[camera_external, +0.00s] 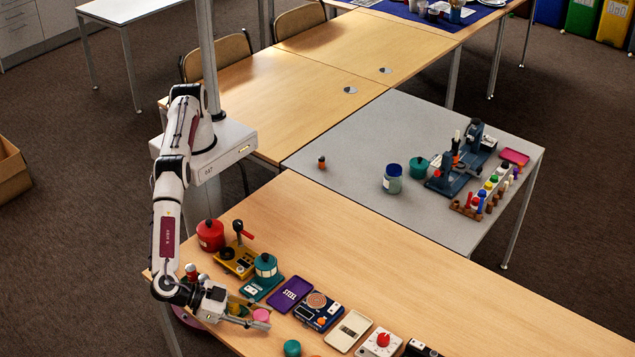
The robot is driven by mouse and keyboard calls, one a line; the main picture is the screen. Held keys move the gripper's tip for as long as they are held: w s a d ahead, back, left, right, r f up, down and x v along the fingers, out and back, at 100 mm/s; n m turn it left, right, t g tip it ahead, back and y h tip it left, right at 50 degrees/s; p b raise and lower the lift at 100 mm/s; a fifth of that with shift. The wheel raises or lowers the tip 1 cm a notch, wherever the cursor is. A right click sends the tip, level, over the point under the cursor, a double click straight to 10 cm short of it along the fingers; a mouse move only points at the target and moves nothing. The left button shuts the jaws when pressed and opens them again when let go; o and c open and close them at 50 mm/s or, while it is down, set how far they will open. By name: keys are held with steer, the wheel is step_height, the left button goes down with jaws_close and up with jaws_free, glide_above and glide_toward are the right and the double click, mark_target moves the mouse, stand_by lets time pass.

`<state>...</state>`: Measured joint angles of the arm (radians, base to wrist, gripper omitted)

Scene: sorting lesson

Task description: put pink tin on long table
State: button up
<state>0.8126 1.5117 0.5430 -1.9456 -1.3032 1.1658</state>
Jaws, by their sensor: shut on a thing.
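The pink tin (261,315) is a small round pink piece at the near left end of the long wooden table (400,265). My gripper (250,317) reaches in from the left, low over that end of the table, and is shut on the pink tin. The fingers partly cover the tin. I cannot tell whether its underside touches the table or is slightly above it.
A yellow round piece (236,309) is close beside my gripper. A red pot (210,235), a teal device (265,272), a purple STEEL box (290,294) and several gadgets line the front edge. The table's middle is clear. A grey table (350,150) stands behind.

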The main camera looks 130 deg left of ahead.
steer(key=shift+f, duration=2.05)
steer(key=shift+f, duration=0.2)
steer(key=o, duration=1.1)
steer(key=shift+r, duration=0.2)
steer(key=shift+v, duration=6)
